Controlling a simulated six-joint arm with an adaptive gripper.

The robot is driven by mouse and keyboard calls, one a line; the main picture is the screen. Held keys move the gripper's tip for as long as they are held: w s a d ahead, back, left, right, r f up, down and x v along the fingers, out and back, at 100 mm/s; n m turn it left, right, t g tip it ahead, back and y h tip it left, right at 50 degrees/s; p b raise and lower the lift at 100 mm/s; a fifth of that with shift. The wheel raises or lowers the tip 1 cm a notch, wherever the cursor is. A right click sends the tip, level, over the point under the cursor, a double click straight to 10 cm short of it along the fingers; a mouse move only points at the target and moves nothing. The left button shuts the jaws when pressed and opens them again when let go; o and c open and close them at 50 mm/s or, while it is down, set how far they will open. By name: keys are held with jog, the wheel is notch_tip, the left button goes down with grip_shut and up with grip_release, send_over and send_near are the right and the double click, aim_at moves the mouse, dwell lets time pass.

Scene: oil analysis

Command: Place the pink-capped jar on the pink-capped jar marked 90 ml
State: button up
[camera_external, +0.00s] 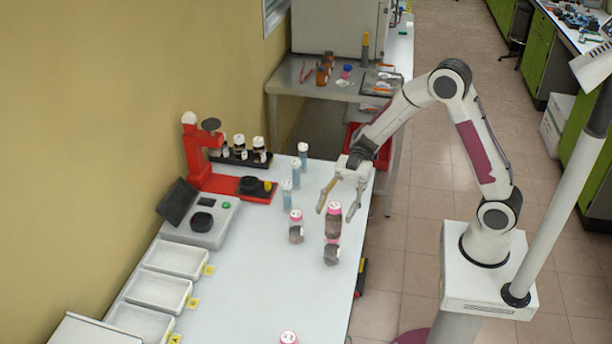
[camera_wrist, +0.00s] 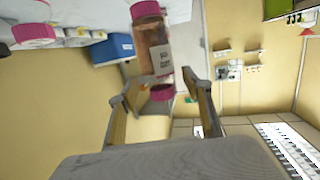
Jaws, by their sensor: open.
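Two pink-capped jars stand stacked near the right edge of the white table. The upper jar (camera_external: 333,228) rests upright on the lower jar (camera_external: 331,254). In the wrist view, seen upside down, the upper jar (camera_wrist: 157,52) shows a white label, too small to read surely, and the lower jar's pink cap (camera_wrist: 145,9) shows above it. My gripper (camera_external: 335,213) is open and empty at the height of the upper jar's cap. In the wrist view its fingertips (camera_wrist: 156,89) are spread to both sides of that cap, apart from it.
Several blue bottles (camera_external: 287,193) stand behind. A red stand (camera_external: 205,165), a scale (camera_external: 201,222) and white trays (camera_external: 155,290) line the left.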

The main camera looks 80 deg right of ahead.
jog(key=v, duration=1)
jog(key=shift+d, duration=0.25)
jog(key=shift+r, duration=0.2)
jog(key=w+d+r+m+t+h, duration=0.25)
jog(key=w+r+t+h, duration=0.55)
jog(key=w, duration=0.4)
jog(key=s+d+r+m+t+h, duration=0.3)
jog(key=s+d+r+m+h, duration=0.3)
jog(key=m+h, duration=0.25)
jog(key=s+a+f+m+g, duration=0.1)
jog(key=s+f, duration=0.3)
jog(key=s, duration=0.5)
jog(key=s+a+f+m+g, duration=0.2)
jog(key=s+a+f+g, duration=0.1)
jog(key=s, duration=0.6)
jog(key=s+a+f+m+g, duration=0.1)
jog(key=s+a+f+g, duration=0.2)
jog(key=s, duration=0.6)
jog(key=shift+s+f+m+g+y, duration=0.25)
jog(key=shift+f+m+g+y, duration=0.2)
jog(key=shift+f+g, duration=0.35)
